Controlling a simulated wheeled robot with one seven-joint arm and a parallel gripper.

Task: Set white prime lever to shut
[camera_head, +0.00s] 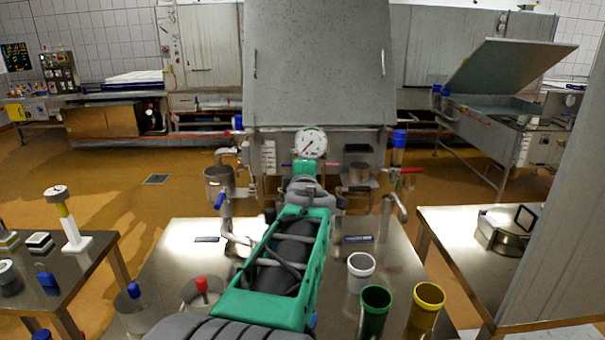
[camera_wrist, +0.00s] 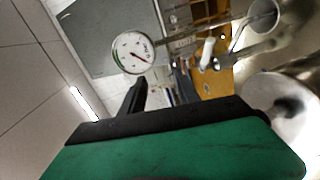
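A white-handled lever (camera_wrist: 207,52), likely the white prime lever, shows in the wrist view, right of and beyond my fingers, near metal pipework. I cannot tell its setting. In the head view I cannot make it out; my arm covers the middle of the pipework. My gripper (camera_wrist: 160,84) shows as two dark fingers standing apart with nothing seen between them, so it is open and apart from the lever. In the head view my arm hides the fingers.
A round pressure gauge (camera_head: 310,143) stands beyond my arm; it also shows in the wrist view (camera_wrist: 132,53). Blue-handled valves (camera_head: 220,199) and a red-handled valve (camera_head: 410,170) flank it. White (camera_head: 361,267), green (camera_head: 375,305) and yellow (camera_head: 428,302) cups stand on the steel table, front right.

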